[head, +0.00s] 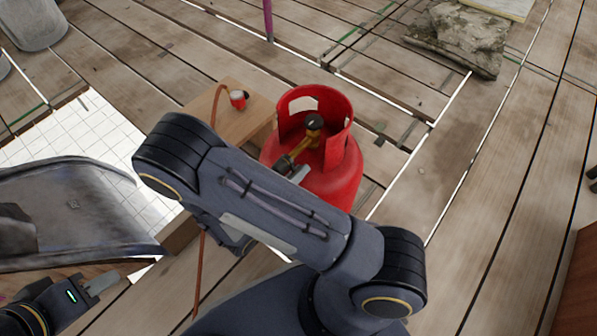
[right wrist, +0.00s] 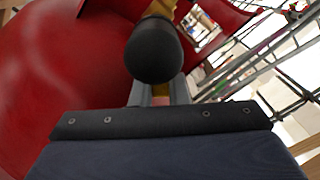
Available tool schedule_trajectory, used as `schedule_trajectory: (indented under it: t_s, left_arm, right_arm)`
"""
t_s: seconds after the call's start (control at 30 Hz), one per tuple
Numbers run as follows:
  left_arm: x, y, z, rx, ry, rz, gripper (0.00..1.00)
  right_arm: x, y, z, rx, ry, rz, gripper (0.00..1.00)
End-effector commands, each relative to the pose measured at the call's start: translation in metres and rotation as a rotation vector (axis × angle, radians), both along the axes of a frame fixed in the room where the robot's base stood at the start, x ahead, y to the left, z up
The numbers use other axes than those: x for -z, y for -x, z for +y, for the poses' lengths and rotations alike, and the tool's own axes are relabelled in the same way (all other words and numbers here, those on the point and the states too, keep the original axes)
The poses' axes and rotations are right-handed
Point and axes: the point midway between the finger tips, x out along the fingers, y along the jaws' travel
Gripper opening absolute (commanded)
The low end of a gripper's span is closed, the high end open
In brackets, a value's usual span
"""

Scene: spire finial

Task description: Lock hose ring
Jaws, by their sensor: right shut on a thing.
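A red gas cylinder (head: 343,172) stands upright with a red collar around its brass valve (head: 305,147). A black round knob (head: 314,122) tops the valve; it also shows large in the right wrist view (right wrist: 154,50). My right gripper (head: 291,167) reaches inside the collar, shut on the brass hose ring at the valve's side. In the right wrist view the knob and my fingers (right wrist: 160,96) hide most of the ring. An orange hose (head: 200,270) passes behind my right arm; its end is hidden. My left gripper (head: 98,284) is low at the left, away from the cylinder; its opening is unclear.
A small red-and-white object (head: 238,99) sits on a wooden board (head: 262,108) beside the cylinder. A grey metal trough (head: 75,205) lies at the left, near a white tiled area (head: 85,128). A stone block (head: 460,38) stands far back.

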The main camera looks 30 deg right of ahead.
Motion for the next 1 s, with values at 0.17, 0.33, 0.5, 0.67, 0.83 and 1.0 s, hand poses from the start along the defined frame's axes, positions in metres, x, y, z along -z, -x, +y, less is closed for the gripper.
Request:
schedule_trajectory:
  t_s: [0.17, 0.33, 0.5, 0.67, 0.83, 1.0]
  left_arm:
    - [0.0004, 0.0, 0.0, 0.0, 0.0, 0.0, 0.33]
    - [0.0004, 0.0, 0.0, 0.0, 0.0, 0.0, 0.33]
    - [0.0005, 0.0, 0.0, 0.0, 0.0, 0.0, 0.33]
    - [0.0004, 0.0, 0.0, 0.0, 0.0, 0.0, 0.33]
    - [0.0005, 0.0, 0.0, 0.0, 0.0, 0.0, 0.33]
    - [0.0007, 0.0, 0.0, 0.0, 0.0, 0.0, 0.33]
  right_arm:
    - [0.0021, -0.0006, 0.0009, 0.0, -0.016, -0.032, 0.0]
    - [0.0024, -0.0009, 0.001, 0.0, -0.021, -0.042, 0.0]
    - [0.0026, -0.001, 0.0012, -0.001, -0.021, -0.042, 0.0]
    - [0.0027, -0.001, 0.0012, -0.001, -0.021, -0.041, 0.23]
    - [0.003, -0.0018, 0.0014, -0.003, -0.023, -0.04, 0.36]
    - [0.0038, -0.0026, 0.0018, -0.005, -0.025, -0.04, 0.36]
